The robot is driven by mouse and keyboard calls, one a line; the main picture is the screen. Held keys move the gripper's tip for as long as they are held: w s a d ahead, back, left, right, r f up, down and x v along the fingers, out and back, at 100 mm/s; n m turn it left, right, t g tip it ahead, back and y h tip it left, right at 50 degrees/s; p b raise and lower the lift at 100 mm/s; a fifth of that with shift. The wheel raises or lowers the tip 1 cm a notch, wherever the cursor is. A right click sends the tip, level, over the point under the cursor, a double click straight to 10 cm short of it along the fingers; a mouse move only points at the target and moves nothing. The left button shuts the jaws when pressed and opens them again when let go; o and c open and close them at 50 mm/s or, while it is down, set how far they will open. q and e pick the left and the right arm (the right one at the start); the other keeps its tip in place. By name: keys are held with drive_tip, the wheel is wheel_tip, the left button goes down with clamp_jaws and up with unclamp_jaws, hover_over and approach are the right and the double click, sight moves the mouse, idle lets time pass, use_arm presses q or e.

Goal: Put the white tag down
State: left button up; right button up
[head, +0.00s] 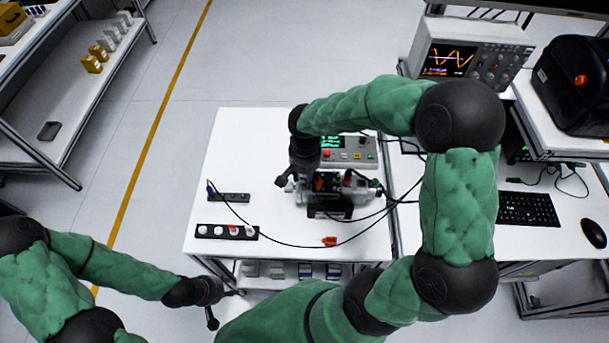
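I cannot make out the white tag for certain. Small round white pieces and a red one sit in a black strip holder (203,231) at the table's front left. My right gripper (290,183) points down at the left end of the grey servo fixture (345,190) in the middle of the table.
A second black strip (232,198) lies behind the holder. A small orange piece (330,241) lies near the front edge. A control box (350,152) stands behind the fixture. Black cables cross the table. The table's back left is clear. An oscilloscope (470,55) stands at right.

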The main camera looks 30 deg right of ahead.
drive_tip(key=shift+r, duration=0.1)
drive_tip(key=shift+r, duration=0.15)
wheel_tip(320, 180, up, 12)
drive_tip(key=p, duration=0.2)
idle(0.4)
drive_tip(key=shift+s, duration=0.1)
idle(0.4)
